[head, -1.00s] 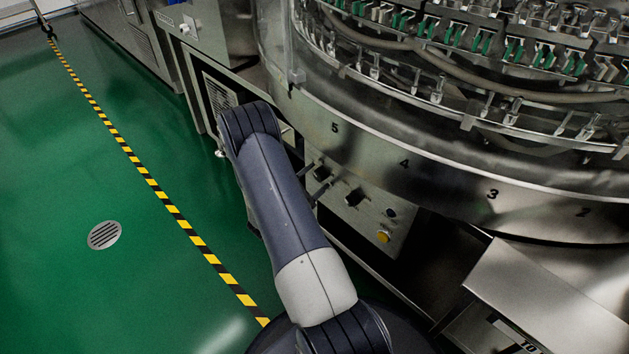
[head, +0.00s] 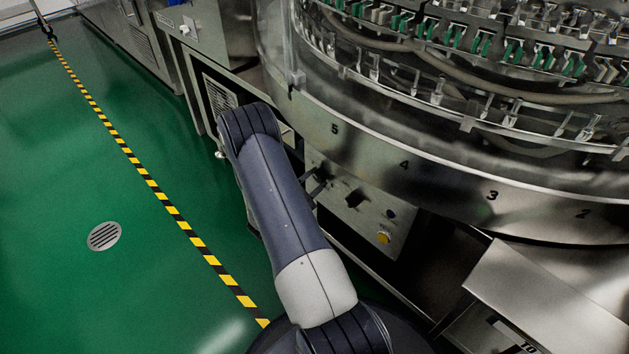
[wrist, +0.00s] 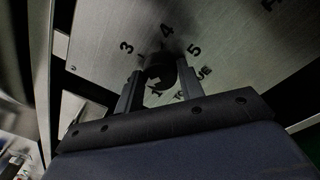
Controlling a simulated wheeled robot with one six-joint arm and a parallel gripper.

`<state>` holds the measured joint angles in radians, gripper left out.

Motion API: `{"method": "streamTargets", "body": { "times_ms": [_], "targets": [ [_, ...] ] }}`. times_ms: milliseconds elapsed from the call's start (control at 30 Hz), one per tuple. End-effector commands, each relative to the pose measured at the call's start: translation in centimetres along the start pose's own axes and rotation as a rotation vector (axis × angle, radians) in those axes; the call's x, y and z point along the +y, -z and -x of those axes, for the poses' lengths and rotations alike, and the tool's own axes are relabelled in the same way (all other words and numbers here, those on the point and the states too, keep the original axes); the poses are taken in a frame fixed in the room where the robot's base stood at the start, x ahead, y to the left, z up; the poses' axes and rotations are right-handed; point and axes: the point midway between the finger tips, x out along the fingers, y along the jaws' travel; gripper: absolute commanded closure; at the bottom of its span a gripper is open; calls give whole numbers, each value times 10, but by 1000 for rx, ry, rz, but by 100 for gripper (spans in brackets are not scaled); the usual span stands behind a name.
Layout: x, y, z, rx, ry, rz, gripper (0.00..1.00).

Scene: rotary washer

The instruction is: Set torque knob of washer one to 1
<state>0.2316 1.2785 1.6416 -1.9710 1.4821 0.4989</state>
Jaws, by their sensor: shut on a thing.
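The torque knob (wrist: 158,73) is a dark round knob on a brushed metal panel in the wrist view. The printed digits 3, 4 and 5 show around its far side, and a 1 shows on its near side. Part of the torque lettering shows to the right of the 1. My gripper (wrist: 160,77) has one finger on each side of the knob and is shut on it. Where the knob points is too dark to read. In the head view my gripper (head: 318,186) is at the left part of the control panel (head: 372,217), and the gripped knob cannot be made out.
Another black knob (head: 354,199) and a yellow button (head: 384,238) are on the panel to the right of my gripper. The big round washer (head: 420,170) overhangs the panel. A metal box (head: 550,290) stands at lower right. Green floor is clear at left.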

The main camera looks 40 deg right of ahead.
Motion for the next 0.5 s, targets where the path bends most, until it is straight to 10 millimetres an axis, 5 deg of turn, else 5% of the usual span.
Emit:
{"method": "streamTargets", "body": {
  "times_ms": [500],
  "targets": [
    [2, -1, 0, 25, 22, 329, 86]
  ]
}}
